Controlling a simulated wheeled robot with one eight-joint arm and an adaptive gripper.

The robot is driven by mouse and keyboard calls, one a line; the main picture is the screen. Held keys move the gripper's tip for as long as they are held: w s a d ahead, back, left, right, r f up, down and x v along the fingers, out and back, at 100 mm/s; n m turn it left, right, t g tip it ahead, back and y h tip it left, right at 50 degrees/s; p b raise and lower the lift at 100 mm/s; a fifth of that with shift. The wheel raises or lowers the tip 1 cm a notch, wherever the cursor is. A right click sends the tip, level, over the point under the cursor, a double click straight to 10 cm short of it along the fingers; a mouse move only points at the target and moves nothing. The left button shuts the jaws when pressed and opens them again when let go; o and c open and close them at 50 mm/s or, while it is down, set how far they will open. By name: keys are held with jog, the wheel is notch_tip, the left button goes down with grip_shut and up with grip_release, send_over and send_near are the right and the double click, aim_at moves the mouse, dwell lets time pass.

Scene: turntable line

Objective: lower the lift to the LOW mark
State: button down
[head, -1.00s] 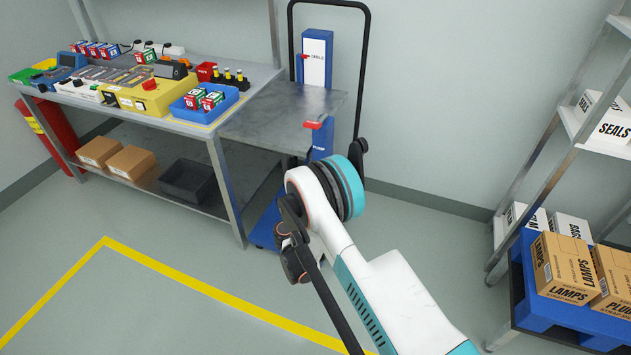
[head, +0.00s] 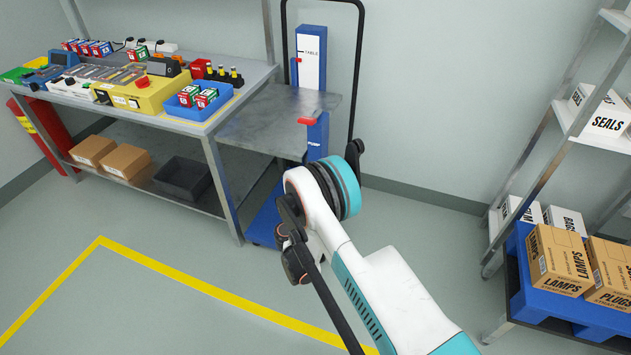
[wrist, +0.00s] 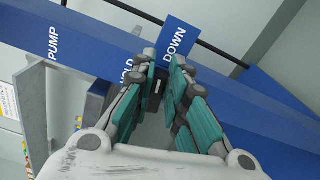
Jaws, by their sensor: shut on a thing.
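The lift has a blue column with a white panel (head: 311,70), a small red pointer (head: 298,60) at the panel's left edge and a grey metal platform (head: 275,118). The platform is slightly below the workbench top. The LOW mark is not readable. In the wrist view, my gripper (wrist: 165,70) is shut on a small lever (wrist: 157,86), mostly hidden by the fingers. It is at the blue lift frame, by the labels HOLD, partly covered, and DOWN (wrist: 175,41); PUMP (wrist: 54,44) is further left. My gripper is hidden behind my arm in the head view.
The workbench (head: 215,125) with devices and a blue bin (head: 197,102) stands left of the lift. A shelf rack with boxes (head: 558,260) stands at the right. A black push handle (head: 360,60) rises behind the lift. The floor in front is clear, with yellow lines.

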jog(key=shift+f+m, duration=0.25)
jog(key=shift+m, duration=0.85)
jog(key=c, duration=1.6)
grip_release()
jog(key=shift+r, duration=0.1)
jog(key=o, duration=0.6)
jog(key=r, duration=0.5)
jog(key=shift+w+r, duration=0.1)
jog(key=shift+w, duration=0.2)
jog(key=r, duration=0.1)
jog(key=s+r, duration=0.1)
jog(key=r, duration=0.1)
jog(key=shift+r, duration=0.3)
jog(key=c, duration=0.3)
jog(key=shift+w+a+r, duration=0.1)
jog(key=shift+a+r, duration=0.05)
jog(key=shift+a, duration=0.05)
jog(key=shift+c, duration=1.4)
jog(key=shift+d+r, duration=0.15)
jog(key=shift+r, duration=0.2)
